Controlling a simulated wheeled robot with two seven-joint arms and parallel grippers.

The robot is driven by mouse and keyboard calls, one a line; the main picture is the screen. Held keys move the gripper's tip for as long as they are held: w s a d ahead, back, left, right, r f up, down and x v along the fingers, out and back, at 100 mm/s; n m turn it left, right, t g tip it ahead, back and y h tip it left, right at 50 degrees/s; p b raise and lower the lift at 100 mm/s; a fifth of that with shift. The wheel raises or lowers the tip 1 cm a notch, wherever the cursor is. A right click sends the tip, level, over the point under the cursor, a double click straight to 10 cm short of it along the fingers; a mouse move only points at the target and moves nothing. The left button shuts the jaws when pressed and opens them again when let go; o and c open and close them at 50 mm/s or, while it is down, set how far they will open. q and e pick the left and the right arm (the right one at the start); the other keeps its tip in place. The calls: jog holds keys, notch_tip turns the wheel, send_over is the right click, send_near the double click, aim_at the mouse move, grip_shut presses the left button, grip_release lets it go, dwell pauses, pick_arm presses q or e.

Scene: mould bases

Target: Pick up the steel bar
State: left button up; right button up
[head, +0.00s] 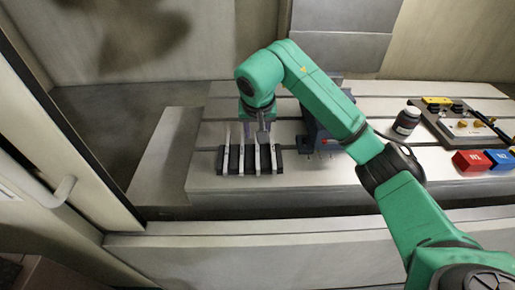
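Several light steel bars (241,158) stand side by side in a dark rack (249,172) on the grey slotted table. My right gripper (257,137) points down directly over the rack, at the upper ends of the bars. Its fingers are small and overlap the bars in the picture, so I cannot tell whether they are open, or whether they touch a bar. My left gripper is not in view.
A dark blue-grey block (322,138) stands right of the rack, partly behind my arm. An open door with a handle (63,190) is at the left.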

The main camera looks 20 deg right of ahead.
grip_shut()
dwell(1.4)
